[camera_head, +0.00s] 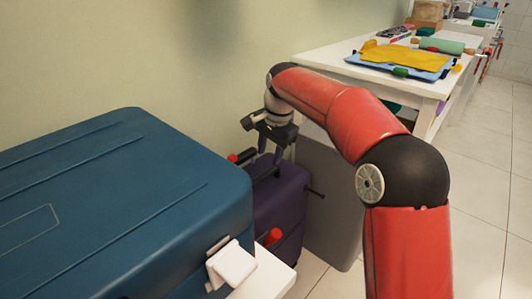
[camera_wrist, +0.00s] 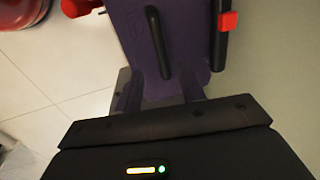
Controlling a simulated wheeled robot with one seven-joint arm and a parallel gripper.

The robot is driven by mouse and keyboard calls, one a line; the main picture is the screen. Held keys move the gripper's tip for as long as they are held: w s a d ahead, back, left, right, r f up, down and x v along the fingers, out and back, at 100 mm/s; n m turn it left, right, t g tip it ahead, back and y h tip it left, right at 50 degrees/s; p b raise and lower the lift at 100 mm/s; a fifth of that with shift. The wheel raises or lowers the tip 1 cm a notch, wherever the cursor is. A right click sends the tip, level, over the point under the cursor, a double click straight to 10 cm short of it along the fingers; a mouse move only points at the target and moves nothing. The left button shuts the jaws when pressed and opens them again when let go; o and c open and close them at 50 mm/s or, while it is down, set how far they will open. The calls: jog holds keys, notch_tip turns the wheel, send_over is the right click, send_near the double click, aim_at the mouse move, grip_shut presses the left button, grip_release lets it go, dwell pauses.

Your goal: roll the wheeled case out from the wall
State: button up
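A purple case (camera_head: 283,196), apparently the wheeled case, stands on the floor close to the wall; its wheels are hidden. Its top carries a black bar handle (camera_wrist: 158,42), with a black rail and red block (camera_wrist: 228,21) along one side in the wrist view. My gripper (camera_head: 270,152) is just above the case top, fingers pointing down. In the wrist view my gripper (camera_wrist: 160,92) is open, its two fingers apart and nothing seen between them. The handle lies ahead of the gap; whether the fingers touch the case I cannot tell.
A big blue case (camera_head: 120,200) on a white surface (camera_head: 270,278) stands close on the left and hides part of the purple case. A grey panel (camera_head: 333,205) stands just right of it. A white table (camera_head: 335,62) with cloths is behind. Tiled floor (camera_head: 490,200) is clear at right.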

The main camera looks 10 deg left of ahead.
aim_at(265, 174)
jog(key=f, duration=0.2)
jog(key=a+f, duration=0.1)
jog(key=f, duration=0.2)
jog(key=w+f+b, duration=0.1)
jog(key=f, duration=0.1)
jog(key=shift+a+f, duration=0.2)
jog(key=shift+f, duration=0.15)
grip_shut()
